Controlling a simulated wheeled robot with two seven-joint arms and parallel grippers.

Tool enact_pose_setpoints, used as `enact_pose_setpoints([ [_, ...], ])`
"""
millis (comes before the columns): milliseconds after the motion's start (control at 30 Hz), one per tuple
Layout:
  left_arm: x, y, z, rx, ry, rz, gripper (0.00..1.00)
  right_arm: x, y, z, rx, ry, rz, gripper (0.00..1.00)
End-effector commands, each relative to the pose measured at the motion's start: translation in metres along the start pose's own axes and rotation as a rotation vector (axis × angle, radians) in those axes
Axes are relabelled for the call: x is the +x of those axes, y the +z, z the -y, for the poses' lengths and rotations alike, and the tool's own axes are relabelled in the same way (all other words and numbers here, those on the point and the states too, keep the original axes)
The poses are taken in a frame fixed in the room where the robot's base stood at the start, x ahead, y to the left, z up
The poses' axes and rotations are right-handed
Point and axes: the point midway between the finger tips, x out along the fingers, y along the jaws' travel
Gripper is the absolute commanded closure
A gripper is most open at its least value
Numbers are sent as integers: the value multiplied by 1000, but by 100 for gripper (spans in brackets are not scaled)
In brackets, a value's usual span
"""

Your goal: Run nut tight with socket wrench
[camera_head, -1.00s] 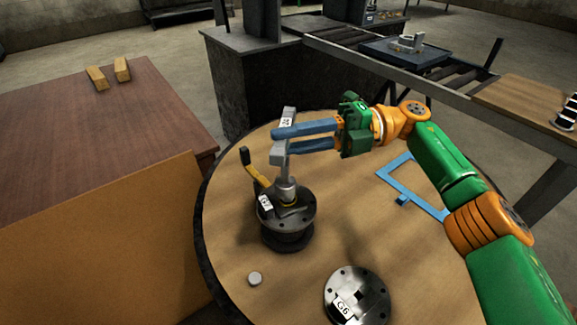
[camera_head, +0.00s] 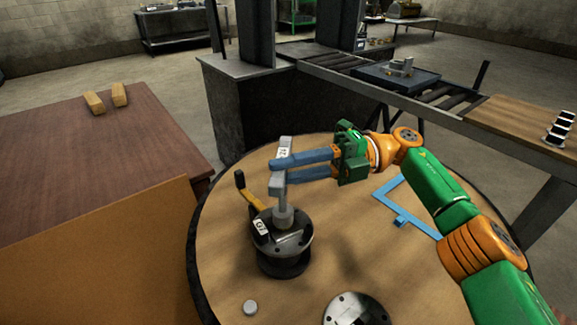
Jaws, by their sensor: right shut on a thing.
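The socket wrench (camera_head: 281,183) is a grey tool with a white label on its upper part. It stands upright over the dark round flanged part (camera_head: 283,247) on the round table. Its lower end meets the top of that part, and the nut is hidden beneath it. My right gripper (camera_head: 278,170) is shut on the wrench's upper part with its blue fingers, reaching in from the right. A yellow lever with a black knob (camera_head: 247,194) rises from the left of the flanged part, next to a white label. My left gripper is not in view.
The round wooden table (camera_head: 345,235) also carries a blue frame (camera_head: 401,220), a small light disc (camera_head: 250,307) and a grey holed disc (camera_head: 357,310) at the front. A brown table (camera_head: 90,150) with two wooden blocks stands left. A roller conveyor (camera_head: 440,93) runs behind.

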Motion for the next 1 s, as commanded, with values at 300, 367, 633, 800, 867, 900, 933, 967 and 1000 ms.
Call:
enact_pose_setpoints([
  [300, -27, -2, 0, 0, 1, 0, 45, 2, 0, -5, 4, -1, 143, 100],
  [367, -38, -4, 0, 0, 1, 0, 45, 3, 0, -6, 6, -3, 205, 100],
  [633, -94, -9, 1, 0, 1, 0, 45, 9, 1, -9, 10, -2, 489, 100],
  [800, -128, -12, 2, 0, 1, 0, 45, 13, 3, -9, 10, 0, 652, 100],
  [867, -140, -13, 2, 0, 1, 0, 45, 14, 3, -10, 10, -1, 710, 100],
  [900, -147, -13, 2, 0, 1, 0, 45, 16, 4, -9, 11, 2, 752, 100],
  [933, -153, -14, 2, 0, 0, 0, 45, 16, 4, -9, 11, 2, 784, 100],
  [967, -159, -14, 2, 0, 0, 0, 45, 17, 4, -10, 12, 2, 816, 100],
  [1000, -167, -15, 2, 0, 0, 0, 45, 18, 4, -10, 12, 4, 866, 100],
])
